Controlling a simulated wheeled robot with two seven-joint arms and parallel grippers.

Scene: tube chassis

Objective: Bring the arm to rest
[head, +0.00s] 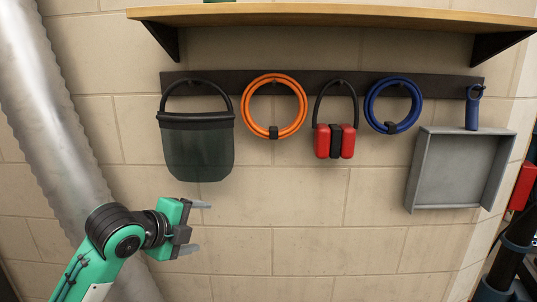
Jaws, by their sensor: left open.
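My left arm, green with black joints, comes in from the lower left. My left gripper (197,228) is at its end, with two grey fingers spread apart and pointing right. It is open and nothing shows between the fingers. It is in front of the block wall, just below a dark green bag (198,150) that hangs from the rail. My right gripper does not show.
A wooden shelf (340,16) is above. A metal duct (50,100) stands left. The lower wall is bare.

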